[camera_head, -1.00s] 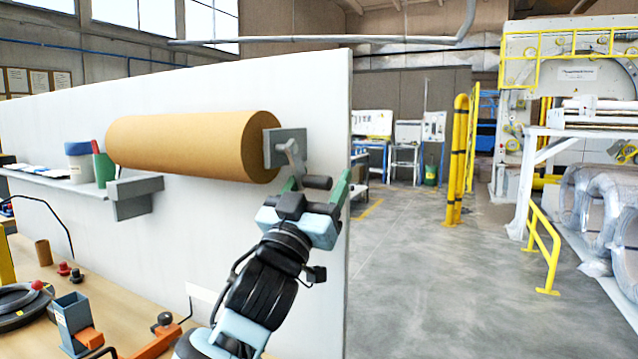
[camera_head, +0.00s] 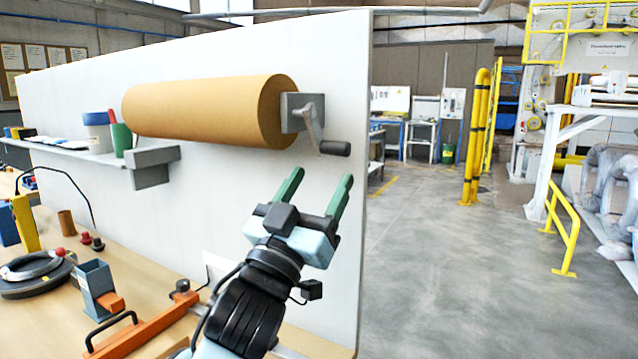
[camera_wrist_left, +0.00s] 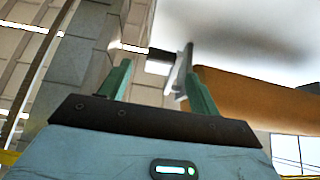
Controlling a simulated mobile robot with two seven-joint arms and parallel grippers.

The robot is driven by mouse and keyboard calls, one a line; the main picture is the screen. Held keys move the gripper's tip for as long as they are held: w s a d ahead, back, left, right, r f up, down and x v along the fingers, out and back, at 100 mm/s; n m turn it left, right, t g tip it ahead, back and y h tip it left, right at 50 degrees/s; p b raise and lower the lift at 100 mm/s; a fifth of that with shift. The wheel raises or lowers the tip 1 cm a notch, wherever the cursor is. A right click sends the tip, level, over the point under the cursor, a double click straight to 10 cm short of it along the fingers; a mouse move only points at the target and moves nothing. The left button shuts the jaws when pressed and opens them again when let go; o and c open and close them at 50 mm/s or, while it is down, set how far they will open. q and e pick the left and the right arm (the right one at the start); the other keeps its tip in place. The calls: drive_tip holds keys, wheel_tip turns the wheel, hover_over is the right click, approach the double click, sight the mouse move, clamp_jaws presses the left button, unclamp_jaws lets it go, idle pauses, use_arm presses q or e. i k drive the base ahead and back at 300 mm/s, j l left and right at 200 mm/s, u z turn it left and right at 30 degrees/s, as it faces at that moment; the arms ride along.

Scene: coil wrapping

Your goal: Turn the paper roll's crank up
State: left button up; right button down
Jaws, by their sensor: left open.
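The brown paper roll (camera_head: 205,112) is mounted along the upper part of the white panel. At its right end is a grey bracket with a metal crank (camera_head: 312,125) that ends in a dark handle (camera_head: 335,148). My left gripper (camera_head: 318,183) is open and empty, below the crank and apart from it, its green fingers pointing up. In the left wrist view the dark handle (camera_wrist_left: 160,56) shows beyond the open fingers, with the roll (camera_wrist_left: 250,105) to the right. My right gripper is not in view.
The white panel (camera_head: 230,190) stands behind the gripper. A grey shelf (camera_head: 90,155) with a tub and a green bottle is left of the roll. The wooden bench (camera_head: 150,270) holds a black coil, a grey box and an orange-handled tool. Open floor lies to the right.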

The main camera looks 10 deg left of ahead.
sight(242, 110)
drive_tip(key=k, duration=1)
